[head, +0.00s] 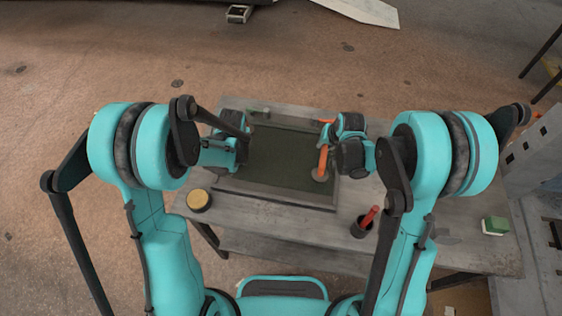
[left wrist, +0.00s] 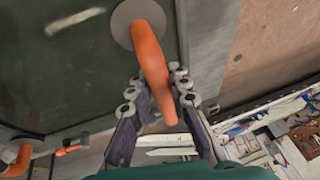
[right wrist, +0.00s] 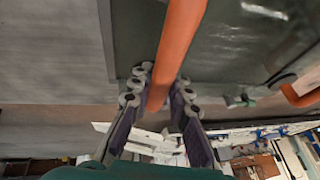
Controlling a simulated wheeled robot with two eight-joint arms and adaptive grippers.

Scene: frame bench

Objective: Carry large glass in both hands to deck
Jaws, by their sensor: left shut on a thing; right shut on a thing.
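The large glass (head: 275,160) is a dark green pane on the grey bench, inside or just over a grey frame (head: 275,197); I cannot tell whether it touches. My right gripper (head: 335,158) is shut on an orange handle (head: 323,163) at the pane's right side; the handle also fills the right wrist view (right wrist: 180,50). My left gripper (left wrist: 155,92) is shut on another orange handle (left wrist: 150,55), fixed to a round grey suction cup (left wrist: 130,22) on the glass. In the head view my left gripper (head: 240,150) hides that handle.
The bench top (head: 440,250) also bears a yellow round tin (head: 199,199), a dark cup (head: 361,228) with a red-handled tool (head: 370,215), and a green block (head: 494,225). A grey cabinet (head: 530,160) stands close at the right. Brown floor lies open beyond the bench.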

